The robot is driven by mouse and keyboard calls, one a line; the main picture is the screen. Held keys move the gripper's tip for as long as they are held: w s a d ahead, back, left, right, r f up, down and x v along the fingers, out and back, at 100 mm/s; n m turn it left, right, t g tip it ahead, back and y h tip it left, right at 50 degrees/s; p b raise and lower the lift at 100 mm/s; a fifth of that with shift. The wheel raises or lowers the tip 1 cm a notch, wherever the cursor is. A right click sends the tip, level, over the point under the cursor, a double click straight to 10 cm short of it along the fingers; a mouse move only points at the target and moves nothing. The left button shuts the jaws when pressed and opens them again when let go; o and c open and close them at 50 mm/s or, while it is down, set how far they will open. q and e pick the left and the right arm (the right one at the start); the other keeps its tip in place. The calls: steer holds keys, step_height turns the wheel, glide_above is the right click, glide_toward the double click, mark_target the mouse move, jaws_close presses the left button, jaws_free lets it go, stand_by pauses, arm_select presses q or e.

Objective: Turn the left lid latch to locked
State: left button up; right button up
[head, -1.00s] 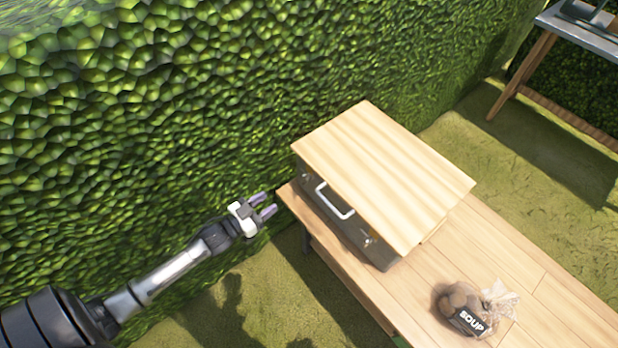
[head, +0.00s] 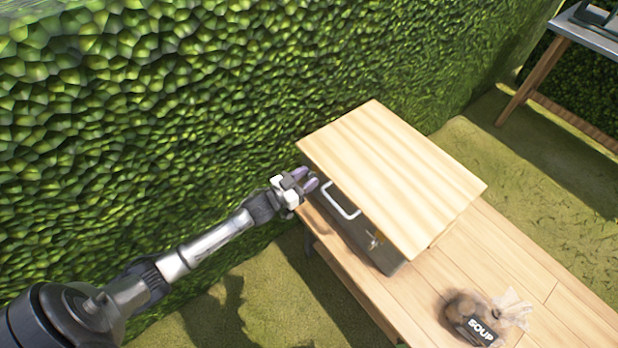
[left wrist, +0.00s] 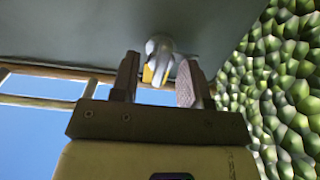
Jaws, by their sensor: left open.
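A dark grey box (head: 357,232) with a light wooden board (head: 392,175) on top stands on the wooden table. Its front has a white handle (head: 343,202) and a right latch (head: 374,240). In the head view, my left gripper (head: 306,180) is at the box's left front end and hides the left latch there. In the left wrist view, the left latch (left wrist: 159,50), a rounded grey knob with a yellow part, sits between the open fingertips (left wrist: 160,66). I cannot tell whether a finger touches it. My right gripper is not in view.
A bag marked SOUP (head: 478,318) lies on the table (head: 490,255), right of the box. The board overhangs the box front above the latches. A tall green hedge (head: 150,120) stands close behind and left. Another table (head: 590,35) is at the far right.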

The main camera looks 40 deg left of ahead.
arm_select(q)
steer(key=shift+w+d, duration=0.15)
steer(key=shift+w, duration=0.35)
steer(key=c, duration=0.7)
